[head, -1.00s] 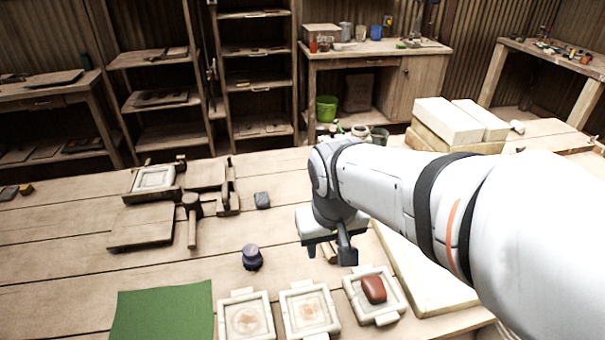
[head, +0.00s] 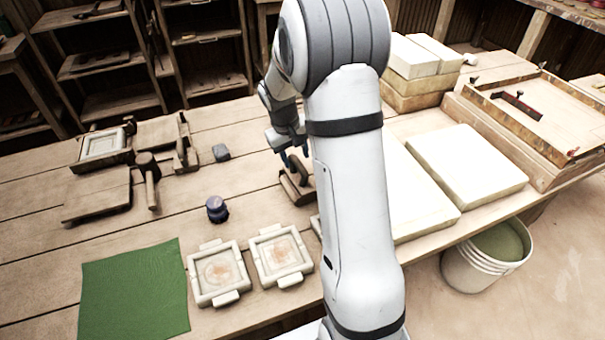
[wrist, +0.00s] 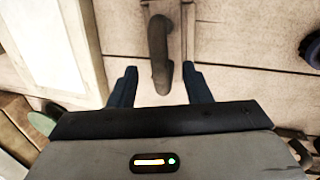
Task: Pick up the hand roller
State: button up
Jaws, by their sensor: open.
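The hand roller (head: 295,192) is a small brown wooden tool lying on the table, partly hidden by my arm in the head view. Its dark, rounded handle (wrist: 158,50) shows in the wrist view, running toward the gap between the fingers. My gripper (head: 291,160) is just above the roller in the head view. In the wrist view, my gripper (wrist: 160,84) has its two fingers apart, one on each side of the handle's near end. I cannot tell whether either finger touches it.
Pale slabs (head: 466,165) lie right of my arm. Two framed moulds (head: 215,273) and a green cloth (head: 135,292) lie at the front left. A dark blue round object (head: 217,209) and a mallet (head: 149,180) are left of the roller. A white bucket (head: 487,255) stands off the table.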

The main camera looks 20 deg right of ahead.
aim_at(297, 162)
jog(key=f, duration=0.2)
jog(key=d+f, duration=0.1)
jog(key=f, duration=0.2)
jog(key=shift+d+f, duration=0.1)
jog(key=shift+f, duration=0.25)
grip_shut()
